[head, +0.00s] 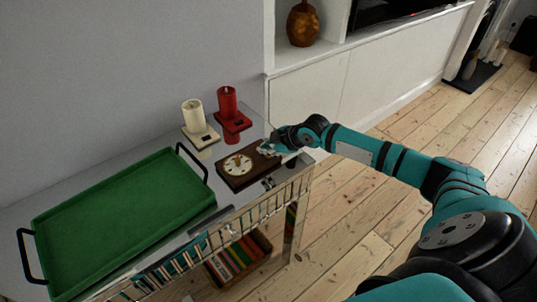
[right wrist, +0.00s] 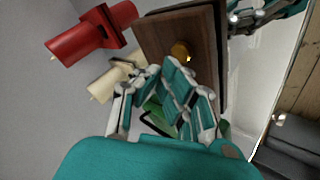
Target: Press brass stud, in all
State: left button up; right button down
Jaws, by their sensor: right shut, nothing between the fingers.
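A dark brown wooden box (head: 247,167) with a pale round dial (head: 237,164) lies on the mirrored table. In the right wrist view, the brass stud (right wrist: 180,50) is a small round gold knob on the wooden face of the box (right wrist: 196,25). My right gripper (head: 272,149) is over the right end of the box, its arm coming in from the right. In the right wrist view its fingers (right wrist: 168,70) are shut and empty, with the tips just below the stud. I cannot tell whether they touch it. In the head view the gripper hides the stud. My left gripper is not in view.
A green tray (head: 125,220) with black handles fills the table's left part. A cream candle (head: 194,116) and a red candle (head: 228,102) stand on holders behind the box. Books (head: 238,258) sit on a shelf below. Floorboards are clear at right.

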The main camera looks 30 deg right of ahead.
aim_at(267, 156)
jog(key=shift+f, duration=0.65)
dwell(0.8)
jog(key=shift+r+p, duration=0.7)
jog(key=shift+r, duration=0.2)
notch_tip(267, 156, up, 5)
jog(key=p, duration=0.4)
jog(key=shift+p, duration=0.4)
